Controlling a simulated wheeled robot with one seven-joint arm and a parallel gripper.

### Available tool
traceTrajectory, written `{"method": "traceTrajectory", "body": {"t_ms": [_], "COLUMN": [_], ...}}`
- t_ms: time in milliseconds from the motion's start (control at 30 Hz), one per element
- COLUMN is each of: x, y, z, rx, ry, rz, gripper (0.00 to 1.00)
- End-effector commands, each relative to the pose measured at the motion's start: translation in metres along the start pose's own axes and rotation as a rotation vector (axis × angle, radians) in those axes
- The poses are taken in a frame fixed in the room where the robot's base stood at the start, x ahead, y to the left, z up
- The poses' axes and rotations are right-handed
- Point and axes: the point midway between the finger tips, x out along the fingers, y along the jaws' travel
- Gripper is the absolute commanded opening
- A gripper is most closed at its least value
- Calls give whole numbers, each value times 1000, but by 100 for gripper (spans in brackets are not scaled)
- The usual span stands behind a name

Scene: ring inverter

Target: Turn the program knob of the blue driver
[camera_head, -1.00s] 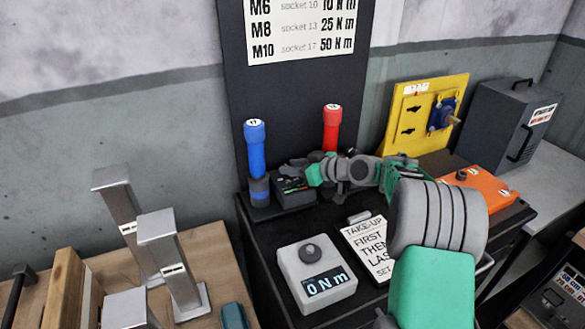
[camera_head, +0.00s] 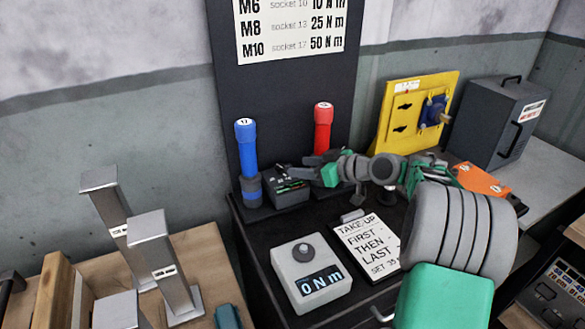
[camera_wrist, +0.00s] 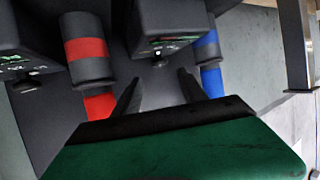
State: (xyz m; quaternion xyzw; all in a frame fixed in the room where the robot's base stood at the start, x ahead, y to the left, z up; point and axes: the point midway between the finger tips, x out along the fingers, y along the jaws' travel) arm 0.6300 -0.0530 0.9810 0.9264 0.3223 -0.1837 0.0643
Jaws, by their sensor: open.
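The blue driver (camera_head: 247,160) stands upright at the back left of the black bench, with a dark control box (camera_head: 288,187) to its right. In the wrist view this box (camera_wrist: 165,25) is upper middle, and a small dark knob (camera_wrist: 158,63) sticks out from it. The blue driver (camera_wrist: 208,60) is at the right there. My gripper (camera_head: 310,172) is just right of the box in the head view. In the wrist view my gripper (camera_wrist: 160,75) is open, its fingertips on either side of the knob's line, apparently short of it. I cannot tell the knob's setting.
A red driver (camera_head: 322,130) stands right of the box; a second box with a knob (camera_wrist: 27,84) is at the left in the wrist view. A grey torque tester (camera_head: 312,275) reading "0 N m" and a white card (camera_head: 368,248) lie in front.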

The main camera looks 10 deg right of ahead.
Motion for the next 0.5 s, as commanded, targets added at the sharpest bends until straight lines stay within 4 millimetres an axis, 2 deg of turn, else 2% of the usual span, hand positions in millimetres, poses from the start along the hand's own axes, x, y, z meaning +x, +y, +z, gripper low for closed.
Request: {"method": "traceTrajectory", "body": {"t_ms": [333,500], "x": [-2,28], "y": [-2,-16], "z": [-1,-11], "rx": [5,107], "ry": [-2,-37], "rz": [3,122], "gripper": [50,50]}}
